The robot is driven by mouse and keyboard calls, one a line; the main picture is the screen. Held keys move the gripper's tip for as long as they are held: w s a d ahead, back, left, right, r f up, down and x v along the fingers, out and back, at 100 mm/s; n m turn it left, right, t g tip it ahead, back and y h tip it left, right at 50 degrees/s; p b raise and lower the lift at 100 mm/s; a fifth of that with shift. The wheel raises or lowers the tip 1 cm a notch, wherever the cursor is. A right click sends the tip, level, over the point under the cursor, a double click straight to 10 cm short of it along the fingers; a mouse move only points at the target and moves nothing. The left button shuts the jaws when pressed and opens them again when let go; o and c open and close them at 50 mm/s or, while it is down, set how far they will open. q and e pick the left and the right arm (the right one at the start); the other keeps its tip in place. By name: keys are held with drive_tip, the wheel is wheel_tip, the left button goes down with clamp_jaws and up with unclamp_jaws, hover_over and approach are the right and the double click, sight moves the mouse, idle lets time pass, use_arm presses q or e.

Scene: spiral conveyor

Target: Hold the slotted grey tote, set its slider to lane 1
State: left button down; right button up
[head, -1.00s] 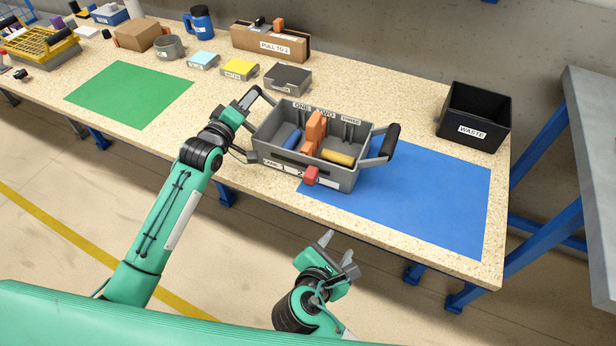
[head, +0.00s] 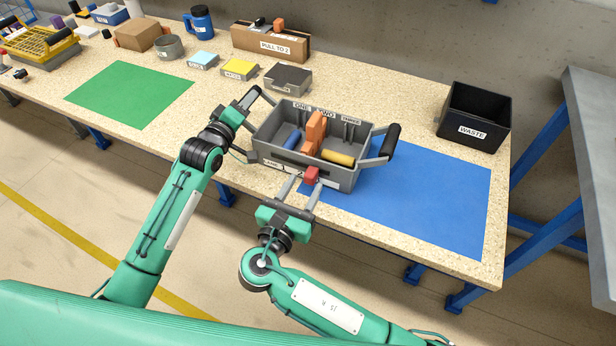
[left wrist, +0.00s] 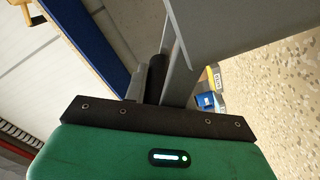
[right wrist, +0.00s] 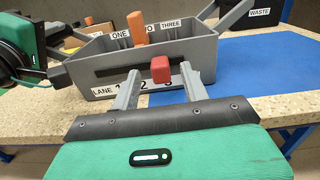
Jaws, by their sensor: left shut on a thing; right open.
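The slotted grey tote (head: 335,178) sits on the bench, partly over the blue mat, with ONE, TWO and THREE labels inside. Its orange divider (head: 315,130) stands near TWO, between a blue cylinder (head: 292,140) and a yellow cylinder (head: 338,158). The red slider knob (head: 311,174) is on the front wall, just right of the 2 on the lane strip in the right wrist view (right wrist: 160,69). My left gripper (head: 246,98) is shut on the tote's left handle (left wrist: 155,78). My right gripper (head: 306,184) is open, its fingers either side of the knob; contact is unclear.
The blue mat (head: 430,200) extends to the right and is clear there. A black WASTE bin (head: 474,118) stands at the back right. Small labelled boxes (head: 288,79) and a PULL TO 2 box (head: 270,43) stand behind the tote. The green mat (head: 130,95) is empty.

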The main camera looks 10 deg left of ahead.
sight(308, 179)
drive_tip(key=shift+x, duration=1.7)
drive_tip(key=shift+a, duration=0.1)
clamp_jaws()
